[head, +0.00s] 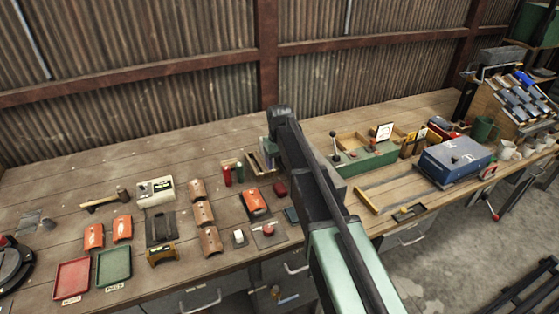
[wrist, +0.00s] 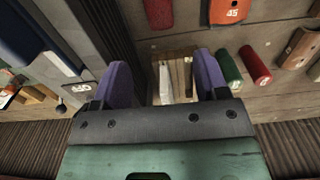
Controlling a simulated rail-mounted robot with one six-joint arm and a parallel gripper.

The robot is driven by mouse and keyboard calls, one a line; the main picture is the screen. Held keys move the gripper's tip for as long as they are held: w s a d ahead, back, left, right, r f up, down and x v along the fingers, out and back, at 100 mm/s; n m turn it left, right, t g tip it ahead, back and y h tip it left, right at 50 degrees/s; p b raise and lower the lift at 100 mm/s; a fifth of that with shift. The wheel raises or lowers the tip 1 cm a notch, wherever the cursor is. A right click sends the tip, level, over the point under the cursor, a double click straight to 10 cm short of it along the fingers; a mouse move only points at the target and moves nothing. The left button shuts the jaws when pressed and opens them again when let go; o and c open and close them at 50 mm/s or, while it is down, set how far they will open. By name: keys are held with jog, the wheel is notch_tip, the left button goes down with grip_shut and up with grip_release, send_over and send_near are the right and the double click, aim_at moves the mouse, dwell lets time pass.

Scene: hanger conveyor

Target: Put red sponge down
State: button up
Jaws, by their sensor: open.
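A dark red block, which looks like the red sponge (head: 280,188), lies on the bench just right of an orange numbered piece. It also shows at the top edge of the wrist view (wrist: 158,12), partly cut off. My gripper (wrist: 162,58) is open, with its two purple fingers apart and nothing held between them. It is above a small wooden tray (wrist: 181,58) with a pale item in it, and the red block lies apart from the fingers. In the head view my arm hides most of the gripper.
Red (head: 227,176) and green cylinders stand close to the wooden tray. The orange piece (head: 255,203) and a red-knobbed plate (head: 268,232) are near the sponge. A green divided box (head: 365,160) is right of my arm. Bare bench lies towards the back left.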

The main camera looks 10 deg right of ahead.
jog(key=s+m, duration=0.2)
jog(key=s, duration=2.6)
jog(key=shift+s+d+f, duration=0.15)
jog(key=shift+d+f, duration=0.1)
